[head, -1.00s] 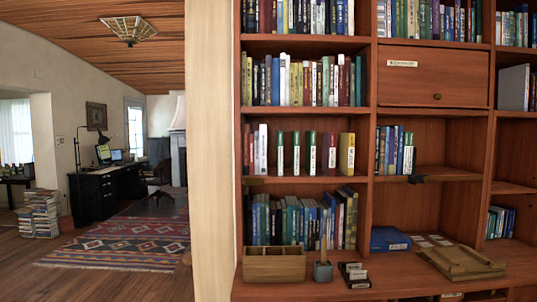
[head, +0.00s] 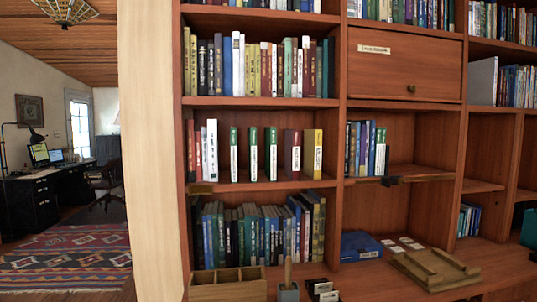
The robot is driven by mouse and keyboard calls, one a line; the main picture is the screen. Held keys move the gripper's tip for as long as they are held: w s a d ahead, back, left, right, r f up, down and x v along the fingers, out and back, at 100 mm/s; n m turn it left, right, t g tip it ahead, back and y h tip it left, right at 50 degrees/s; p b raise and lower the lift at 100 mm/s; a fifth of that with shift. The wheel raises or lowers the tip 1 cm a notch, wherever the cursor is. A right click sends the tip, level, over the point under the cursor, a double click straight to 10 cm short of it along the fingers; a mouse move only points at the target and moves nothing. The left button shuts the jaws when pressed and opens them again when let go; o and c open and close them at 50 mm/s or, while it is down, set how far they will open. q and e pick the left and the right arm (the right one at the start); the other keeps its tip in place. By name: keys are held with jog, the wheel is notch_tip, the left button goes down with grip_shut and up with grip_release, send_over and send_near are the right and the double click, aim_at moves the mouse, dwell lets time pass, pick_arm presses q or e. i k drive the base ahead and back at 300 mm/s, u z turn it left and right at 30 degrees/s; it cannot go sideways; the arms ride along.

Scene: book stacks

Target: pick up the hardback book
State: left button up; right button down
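Many upright books stand on the wooden bookcase. One shelf holds green books with white labels (head: 253,154), a dark red book (head: 292,152) and a yellow book (head: 312,153). A short row of books (head: 366,148) stands in the compartment to the right. A blue book or box (head: 360,246) lies flat in the lower middle compartment. I cannot tell which of these is the hardback book. Neither of my grippers is in view.
A pale post (head: 153,150) stands at left. A patterned rug (head: 65,258) lies on the floor beyond.

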aim_at(292, 136)
jog(key=z, duration=0.05)
jog(key=i, duration=0.4)
jog(key=z, duration=0.65)
jog(key=k, duration=0.6)
jog(key=z, duration=1.3)
jog(key=i, duration=1.65)
jog(key=u, duration=1.1)
jog(key=i, duration=0.6)
jog(key=u, duration=0.65)
